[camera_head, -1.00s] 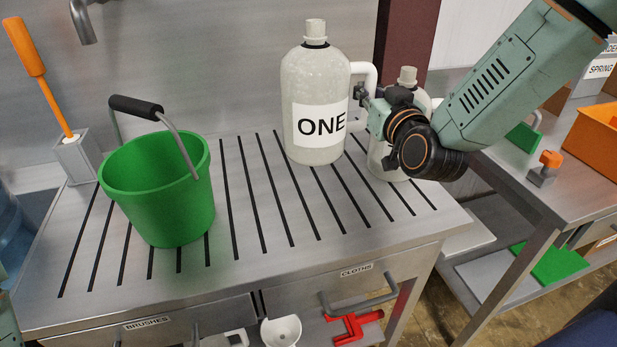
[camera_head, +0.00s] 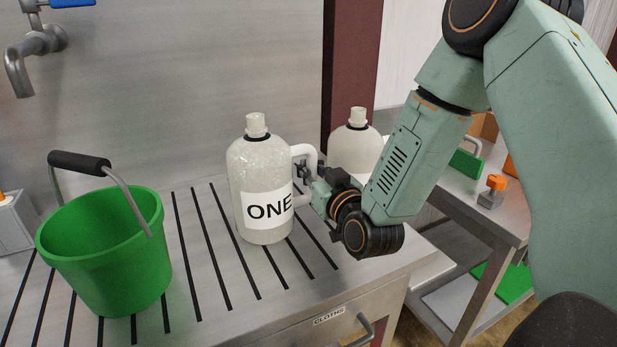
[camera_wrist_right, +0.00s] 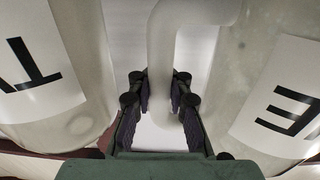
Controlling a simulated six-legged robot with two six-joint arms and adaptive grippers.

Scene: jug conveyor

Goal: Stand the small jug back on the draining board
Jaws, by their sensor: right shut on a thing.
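The pale jug labelled ONE (camera_head: 262,180) is upright over the slotted draining board (camera_head: 215,262), right of the green bucket. Its base looks at or very near the board's surface; I cannot tell if it bears fully on it. My right gripper (camera_head: 308,180) is at the jug's right side, shut on its handle (camera_head: 304,153). The right wrist view shows the handle (camera_wrist_right: 180,60) between the two fingers (camera_wrist_right: 160,105), with the jug's label at the right. My left gripper is out of view.
A second pale jug (camera_head: 357,143) stands close behind my right wrist, partly hidden; its label starts with T in the wrist view (camera_wrist_right: 35,75). The green bucket (camera_head: 110,270) is at the left. A tap (camera_head: 30,50) hangs at upper left. Clear slats lie between bucket and jug.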

